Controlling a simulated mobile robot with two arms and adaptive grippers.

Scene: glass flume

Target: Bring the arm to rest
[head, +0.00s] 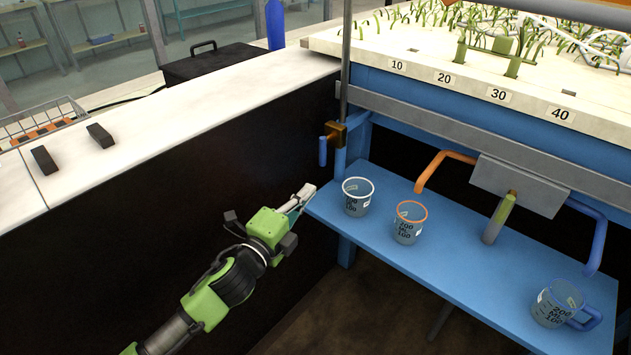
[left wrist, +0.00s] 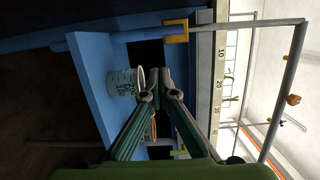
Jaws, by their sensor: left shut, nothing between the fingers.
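My left gripper (head: 305,193) is shut and empty, at the left end of the blue shelf (head: 375,225), just left of a white-rimmed beaker (head: 357,203). My left arm is green and black and comes in from the lower left. In the left wrist view the fingertips (left wrist: 152,80) are together, and the white-rimmed beaker (left wrist: 122,85) shows just left of them. I cannot tell from these views whether the fingers touch the shelf edge. My right gripper is not in view.
An orange-rimmed beaker (head: 408,229) and a blue-handled measuring cup (head: 558,303) stand on the shelf. A blue-handled valve (head: 329,140) is on a vertical pipe above the shelf's left end. A white counter (head: 130,130) with a dark front lies to the left.

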